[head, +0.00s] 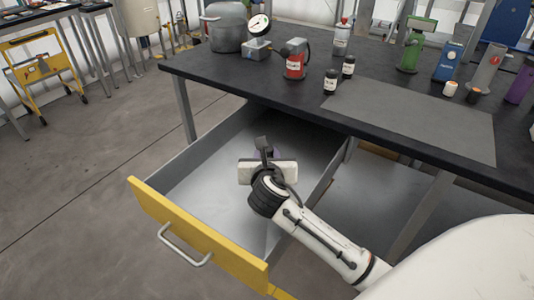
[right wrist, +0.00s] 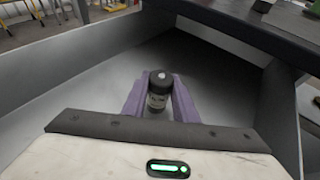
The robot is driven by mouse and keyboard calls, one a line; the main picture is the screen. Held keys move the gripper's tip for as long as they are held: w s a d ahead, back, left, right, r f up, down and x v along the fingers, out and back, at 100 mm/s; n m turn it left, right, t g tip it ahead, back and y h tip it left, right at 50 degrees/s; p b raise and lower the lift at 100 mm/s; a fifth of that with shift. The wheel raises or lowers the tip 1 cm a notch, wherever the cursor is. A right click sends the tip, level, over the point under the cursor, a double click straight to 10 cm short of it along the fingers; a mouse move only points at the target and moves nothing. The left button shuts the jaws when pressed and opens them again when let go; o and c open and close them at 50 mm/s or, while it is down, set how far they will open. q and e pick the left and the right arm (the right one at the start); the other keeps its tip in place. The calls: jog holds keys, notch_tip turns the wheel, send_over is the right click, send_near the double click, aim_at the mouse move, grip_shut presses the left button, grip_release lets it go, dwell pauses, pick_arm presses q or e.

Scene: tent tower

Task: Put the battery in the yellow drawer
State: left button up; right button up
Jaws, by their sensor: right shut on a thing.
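The yellow drawer (head: 190,232) is pulled out below the workbench, with a yellow front, a metal handle and grey walls. My right gripper (head: 276,155) is inside the drawer's outline, over its grey floor (head: 215,195). In the right wrist view its purple fingers (right wrist: 157,100) are shut on the battery (right wrist: 158,88), a dark cylinder with a pale label and a light tip. The battery stands roughly upright between the fingers. In the head view the gripper hides it, and I cannot tell whether it touches the drawer floor. My left gripper is not in view.
The dark workbench (head: 400,110) overhangs the drawer's back. It carries two similar dark cylinders (head: 348,66), a red canister (head: 294,62), a grey pot (head: 228,30) and several coloured devices. The drawer floor around the gripper looks bare. A yellow cart (head: 42,65) stands far left.

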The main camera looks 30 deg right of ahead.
jog(key=o, duration=1.1)
jog(key=shift+f, duration=0.1)
jog(key=shift+s+a+r, duration=0.1)
jog(key=shift+s+r, duration=0.05)
jog(key=shift+r, duration=0.05)
jog(key=p+v, duration=0.2)
jog(key=v, duration=0.9)
jog(key=shift+s+r, duration=0.15)
jog(key=shift+s, duration=0.1)
jog(key=shift+a, duration=0.15)
